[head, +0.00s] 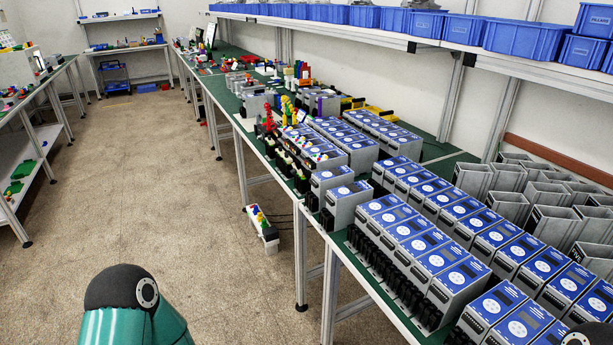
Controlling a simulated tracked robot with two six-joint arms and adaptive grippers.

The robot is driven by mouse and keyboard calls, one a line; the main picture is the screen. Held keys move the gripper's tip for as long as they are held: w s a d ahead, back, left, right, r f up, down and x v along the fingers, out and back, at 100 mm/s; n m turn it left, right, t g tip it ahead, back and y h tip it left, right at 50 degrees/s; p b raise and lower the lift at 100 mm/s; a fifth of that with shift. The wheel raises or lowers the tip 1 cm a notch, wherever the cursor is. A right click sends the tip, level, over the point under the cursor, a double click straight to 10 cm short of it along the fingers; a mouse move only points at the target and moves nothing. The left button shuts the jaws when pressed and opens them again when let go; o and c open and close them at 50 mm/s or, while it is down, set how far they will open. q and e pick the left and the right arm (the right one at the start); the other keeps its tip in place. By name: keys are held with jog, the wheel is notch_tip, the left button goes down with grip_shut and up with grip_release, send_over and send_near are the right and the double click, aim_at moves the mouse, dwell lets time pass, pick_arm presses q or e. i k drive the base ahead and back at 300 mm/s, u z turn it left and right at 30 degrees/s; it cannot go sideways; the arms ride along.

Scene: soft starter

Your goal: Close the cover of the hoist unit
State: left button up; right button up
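No gripper of mine is in view. Only a green and black part of my own arm shows at the bottom left, and a small dark part at the bottom right corner. Many grey units with blue fronts (418,246) stand in rows on the green-topped workbench (433,151) at the right. I cannot tell which of them is the hoist unit, and no open cover can be made out. A grey unit with coloured knobs (262,229) sits low beside the bench legs, with cables running from it.
Open grey housings (553,226) fill the bench's right back. A shelf (349,34) with blue bins (524,40) runs above the bench. Another bench (34,97) stands at the left. The floor (165,180) between is clear.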

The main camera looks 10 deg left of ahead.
aim_at(295, 170)
jog(key=u, duration=0.35)
jog(key=i, duration=0.2)
jog(key=z, duration=2.6)
jog(key=i, duration=0.15)
jog(key=z, duration=1.3)
jog(key=k, duration=0.5)
jog(key=u, duration=0.3)
jog(key=k, duration=1.85)
jog(key=u, duration=1.3)
jog(key=i, duration=0.35)
jog(key=u, duration=0.4)
